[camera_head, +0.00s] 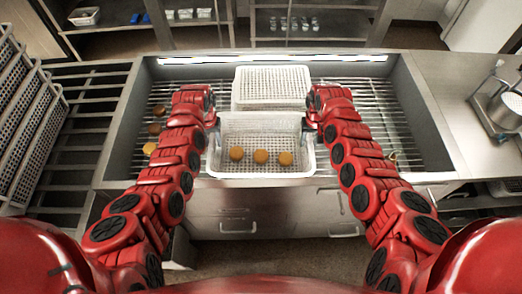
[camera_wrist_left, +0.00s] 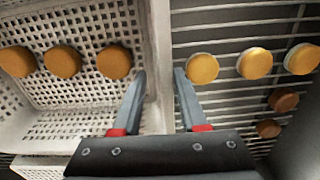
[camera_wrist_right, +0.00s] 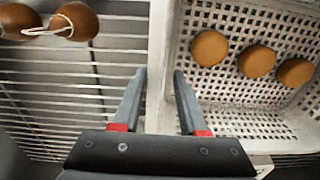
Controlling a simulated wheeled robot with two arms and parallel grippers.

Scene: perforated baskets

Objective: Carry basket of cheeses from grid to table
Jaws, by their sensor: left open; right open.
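A white perforated basket (camera_head: 261,168) sits on the metal grid in front of me, with three round orange-brown cheeses (camera_head: 260,157) in it. My left gripper (camera_head: 214,124) is open at the basket's left side. In the left wrist view, the basket's rim (camera_wrist_left: 160,60) runs between the open fingers (camera_wrist_left: 160,78). My right gripper (camera_head: 306,124) is open at the right side. In the right wrist view, the rim (camera_wrist_right: 162,50) likewise lies between the open fingers (camera_wrist_right: 160,78). Whether the fingers touch the rim, I cannot tell.
Another white basket (camera_head: 272,85) stands right behind. Several loose round cheeses (camera_head: 155,128) lie on the grid (camera_head: 370,120) at left. Brown string-tied pieces (camera_wrist_right: 75,22) lie at right. A steel counter (camera_head: 440,95) with a scale-like device (camera_head: 500,108) is at right; stacked grey crates (camera_head: 40,140) stand left.

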